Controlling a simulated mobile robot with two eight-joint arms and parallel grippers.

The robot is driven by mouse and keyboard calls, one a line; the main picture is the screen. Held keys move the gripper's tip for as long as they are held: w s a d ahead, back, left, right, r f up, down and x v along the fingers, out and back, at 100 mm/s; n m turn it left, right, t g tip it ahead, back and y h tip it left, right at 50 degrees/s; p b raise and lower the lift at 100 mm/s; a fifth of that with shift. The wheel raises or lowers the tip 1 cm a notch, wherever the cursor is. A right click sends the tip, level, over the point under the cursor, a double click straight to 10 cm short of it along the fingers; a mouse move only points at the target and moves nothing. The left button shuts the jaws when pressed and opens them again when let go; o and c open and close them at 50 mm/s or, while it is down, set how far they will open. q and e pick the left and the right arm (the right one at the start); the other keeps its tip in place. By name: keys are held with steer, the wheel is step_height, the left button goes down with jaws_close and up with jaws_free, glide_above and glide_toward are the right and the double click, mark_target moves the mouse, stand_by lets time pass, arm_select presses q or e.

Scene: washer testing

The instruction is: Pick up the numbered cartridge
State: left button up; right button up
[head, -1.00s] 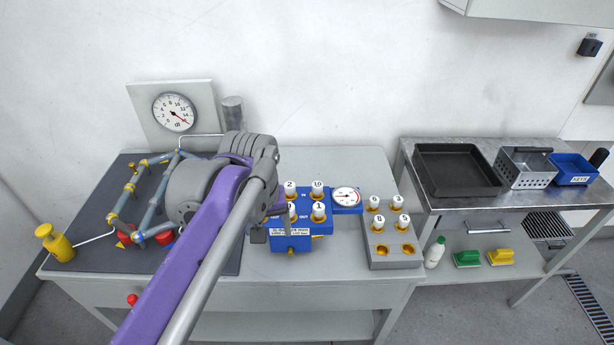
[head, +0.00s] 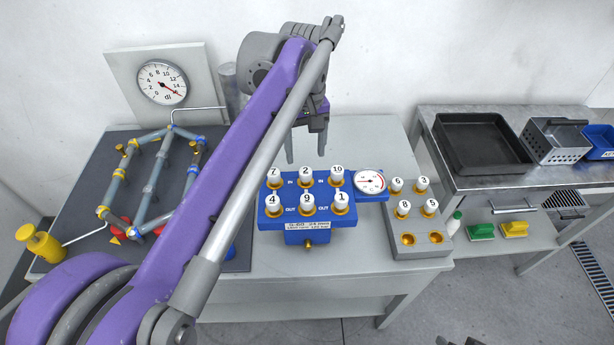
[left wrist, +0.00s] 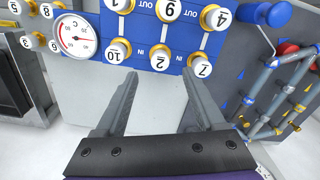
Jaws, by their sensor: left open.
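The numbered cartridges have white caps and brass collars. Cartridges 7 (head: 274,178), 2 (head: 306,174) and 10 (head: 337,173) stand in the back row of the blue block (head: 306,240). My left gripper (head: 306,158) is open and empty, pointing down behind the back row. In the left wrist view, cartridge 2 (left wrist: 159,57) appears between its fingertips (left wrist: 158,75), apart from them.
A round gauge (head: 369,182) sits right of the blue block. A pipe loop (head: 150,185) and yellow bottle (head: 43,246) are on the left. The grey rack has two empty front holes. A black tray (head: 480,150) lies on the right-hand bench. Bare table shows behind the block.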

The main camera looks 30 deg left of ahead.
mark_target(305, 171)
arm_select(q)
step_height(305, 171, down, 8)
steer(key=shift+r, duration=0.25)
jaws_close()
stand_by(0.4)
